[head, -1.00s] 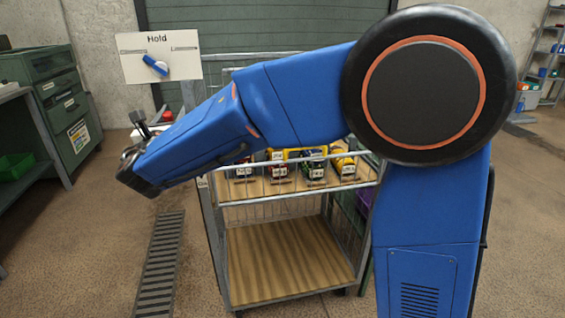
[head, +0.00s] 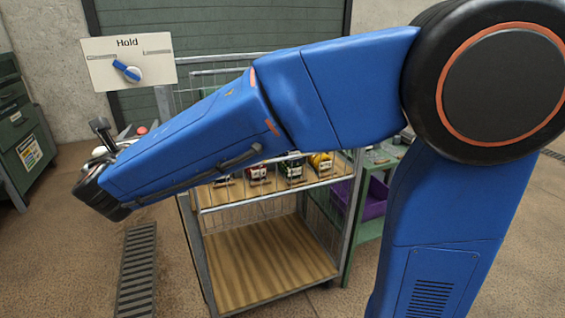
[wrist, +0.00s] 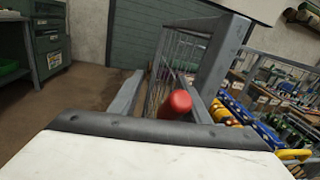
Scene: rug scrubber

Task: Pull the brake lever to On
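A white sign reading "Hold" (head: 150,55) carries a blue-handled rotary knob (head: 126,70) at the upper left of the head view. No lever marked "On" can be read. A red cylindrical end, perhaps a lever grip (wrist: 175,104), stands in front of the metal cart post in the wrist view. A small red spot beyond my wrist in the head view (head: 142,130) may be the same part. A white surface with a dark rim fills the bottom of the wrist view.
A floor grate (head: 137,270) and green cabinet (head: 25,140) are at left.

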